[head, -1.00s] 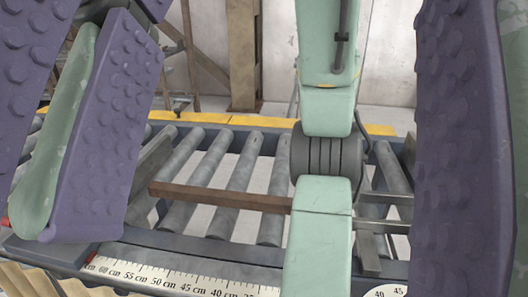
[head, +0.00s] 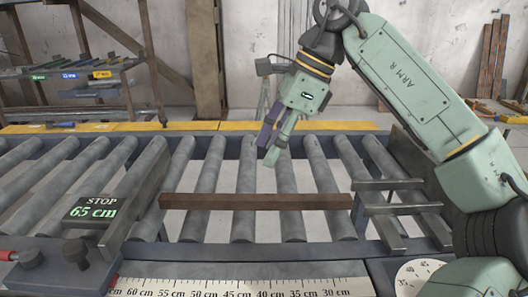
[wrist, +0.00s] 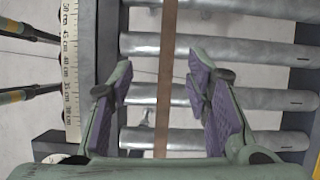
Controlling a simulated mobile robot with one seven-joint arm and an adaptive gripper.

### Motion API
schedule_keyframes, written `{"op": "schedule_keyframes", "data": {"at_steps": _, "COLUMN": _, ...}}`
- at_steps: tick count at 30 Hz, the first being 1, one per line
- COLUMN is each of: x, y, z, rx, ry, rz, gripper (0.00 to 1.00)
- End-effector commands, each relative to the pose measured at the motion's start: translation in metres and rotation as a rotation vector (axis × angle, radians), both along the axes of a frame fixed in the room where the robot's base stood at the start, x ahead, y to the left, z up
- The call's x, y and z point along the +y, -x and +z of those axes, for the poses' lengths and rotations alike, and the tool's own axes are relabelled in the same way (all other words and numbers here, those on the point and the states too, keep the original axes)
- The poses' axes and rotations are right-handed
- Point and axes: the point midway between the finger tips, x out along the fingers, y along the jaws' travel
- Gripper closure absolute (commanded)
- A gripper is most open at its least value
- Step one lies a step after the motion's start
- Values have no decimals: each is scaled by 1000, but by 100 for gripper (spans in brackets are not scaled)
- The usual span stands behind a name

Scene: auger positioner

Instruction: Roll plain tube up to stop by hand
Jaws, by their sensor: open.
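The plain tube (head: 255,201) is a brown square bar lying across the grey rollers. Its left end is at or very close to the stop plate (head: 137,205); I cannot tell if they touch. The stop's display (head: 92,211) reads 65 cm. My gripper (head: 268,147) is open and empty, pointing down above the rollers behind the tube in the head view. In the wrist view the tube (wrist: 167,60) runs between and below the spread purple finger pads of my gripper (wrist: 158,78), clear of them.
A cm scale (head: 240,287) runs along the front edge. Steel brackets (head: 400,210) stand at the tube's right end. A red-handled lever (head: 12,255) is at the front left. A rack (head: 80,80) stands behind. The rollers beside the tube are otherwise clear.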

Motion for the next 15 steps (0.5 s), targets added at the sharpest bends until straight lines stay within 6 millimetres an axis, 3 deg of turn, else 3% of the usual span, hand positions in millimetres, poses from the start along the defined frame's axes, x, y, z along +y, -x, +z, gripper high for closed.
{"op": "schedule_keyframes", "data": {"at_steps": 1, "x": -14, "y": -4, "z": -7, "rx": 1, "ry": 15, "rz": -30, "gripper": 56}}
{"op": "schedule_keyframes", "data": {"at_steps": 5, "x": -32, "y": -10, "z": -17, "rx": 1, "ry": 39, "rz": -63, "gripper": 56}}
{"op": "schedule_keyframes", "data": {"at_steps": 15, "x": -35, "y": -10, "z": -19, "rx": 0, "ry": 42, "rz": -66, "gripper": 56}}
